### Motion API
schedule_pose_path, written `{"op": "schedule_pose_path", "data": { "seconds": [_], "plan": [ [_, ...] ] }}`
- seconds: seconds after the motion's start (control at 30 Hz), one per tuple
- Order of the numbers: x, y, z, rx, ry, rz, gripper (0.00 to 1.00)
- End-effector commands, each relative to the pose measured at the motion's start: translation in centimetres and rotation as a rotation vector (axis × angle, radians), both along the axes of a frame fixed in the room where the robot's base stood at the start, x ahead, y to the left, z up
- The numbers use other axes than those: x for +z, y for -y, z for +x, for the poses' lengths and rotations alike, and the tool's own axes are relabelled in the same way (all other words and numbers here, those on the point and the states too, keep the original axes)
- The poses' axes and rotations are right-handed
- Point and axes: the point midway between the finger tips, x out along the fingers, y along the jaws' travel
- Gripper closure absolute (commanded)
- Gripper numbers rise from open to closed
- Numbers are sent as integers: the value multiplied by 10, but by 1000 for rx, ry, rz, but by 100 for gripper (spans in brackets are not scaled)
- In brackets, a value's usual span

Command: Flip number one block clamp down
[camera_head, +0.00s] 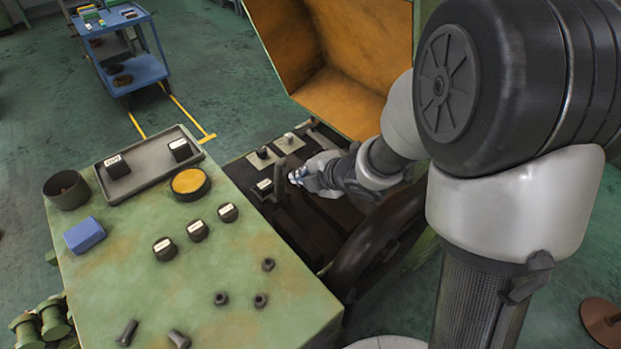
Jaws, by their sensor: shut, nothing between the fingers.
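My gripper (297,175) is shut and empty, reaching into the machine's dark recess from the right. Its tip is beside a dark upright bar (279,181), which looks like a clamp lever; I cannot tell whether they touch. A dark block with a white label (265,185) sits just left of the bar. Farther back are a dark block (262,153) and a lighter knob-like piece (289,138), each on a pale plate. The label text is too small to read, so I cannot tell which clamp is number one.
The green machine top (130,270) holds a grey tray (130,185) with black blocks, a yellow-topped round part (190,182), a blue box (84,235) and loose bolts. A dark wheel (375,245) stands right of the recess. An orange-lined open cover (350,85) rises behind.

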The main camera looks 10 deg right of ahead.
Motion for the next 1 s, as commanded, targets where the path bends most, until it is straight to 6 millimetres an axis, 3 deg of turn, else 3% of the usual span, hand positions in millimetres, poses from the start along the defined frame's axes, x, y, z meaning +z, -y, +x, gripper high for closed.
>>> {"op": "schedule_pose_path", "data": {
  "seconds": [0.57,1.0],
  "plan": [
    [-2,-3,5,0,-5,-3,100],
    [14,-16,23,2,-97,-63,100]
  ]
}}
